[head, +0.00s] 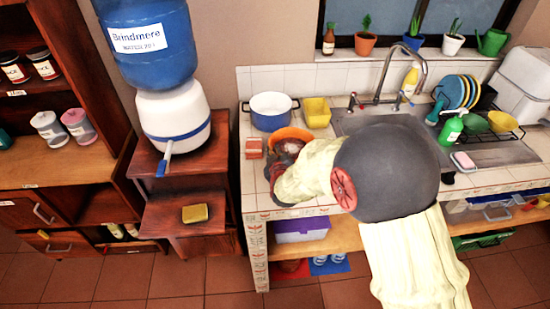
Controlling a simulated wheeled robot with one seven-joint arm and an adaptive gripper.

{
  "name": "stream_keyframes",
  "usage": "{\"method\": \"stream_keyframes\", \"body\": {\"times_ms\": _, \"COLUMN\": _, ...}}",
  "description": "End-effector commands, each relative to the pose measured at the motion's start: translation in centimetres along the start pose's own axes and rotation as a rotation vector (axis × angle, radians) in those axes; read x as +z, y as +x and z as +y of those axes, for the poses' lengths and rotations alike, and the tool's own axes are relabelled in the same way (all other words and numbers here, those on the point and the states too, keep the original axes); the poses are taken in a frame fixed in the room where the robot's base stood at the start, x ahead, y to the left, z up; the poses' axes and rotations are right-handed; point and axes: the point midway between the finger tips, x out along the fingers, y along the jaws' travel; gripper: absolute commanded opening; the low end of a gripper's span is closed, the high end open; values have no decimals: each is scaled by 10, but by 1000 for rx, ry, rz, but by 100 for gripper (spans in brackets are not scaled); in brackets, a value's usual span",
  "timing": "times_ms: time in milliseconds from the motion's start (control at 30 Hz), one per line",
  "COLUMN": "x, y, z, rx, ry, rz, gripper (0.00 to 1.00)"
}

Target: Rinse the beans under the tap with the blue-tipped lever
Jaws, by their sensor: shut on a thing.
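An orange bowl (290,132) is on the tiled counter left of the sink, with dark red beans (291,146) showing inside. My gripper (277,170) is at the bowl's near side, shut on it; my cream-sleeved arm mostly hides the fingers and the grip. The sink tap (378,82) arches behind my arm, with a red-tipped lever (354,100) on its left and a blue-tipped lever (403,98) on its right. My arm covers much of the sink (350,122).
A blue pot (271,111) and yellow container (316,112) stand behind the bowl. A brick-coloured block (254,148) is to its left. A dish rack (482,122), green soap bottle (451,129) and soap dish (463,161) are right of the sink. A sponge (195,213) lies on the wooden step.

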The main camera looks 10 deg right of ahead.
Motion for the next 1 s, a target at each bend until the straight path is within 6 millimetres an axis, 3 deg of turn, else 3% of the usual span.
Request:
{"method": "stream_keyframes", "body": {"times_ms": 100, "x": 15, "y": 7, "z": -11, "rx": -1, "ry": -1, "rz": -2, "gripper": 0}}
{"method": "stream_keyframes", "body": {"times_ms": 533, "x": 19, "y": 9, "z": -14, "rx": 0, "ry": -1, "rz": 1, "gripper": 0}}
{"method": "stream_keyframes", "body": {"times_ms": 567, "x": 20, "y": 8, "z": -14, "rx": -2, "ry": -1, "rz": -2, "gripper": 11}}
{"method": "stream_keyframes", "body": {"times_ms": 600, "x": 20, "y": 8, "z": -14, "rx": -2, "ry": -1, "rz": -2, "gripper": 14}}
{"method": "stream_keyframes", "body": {"times_ms": 867, "x": 20, "y": 8, "z": -14, "rx": -2, "ry": -1, "rz": -2, "gripper": 28}}
{"method": "stream_keyframes", "body": {"times_ms": 1000, "x": 20, "y": 8, "z": -14, "rx": -2, "ry": -1, "rz": -2, "gripper": 28}}
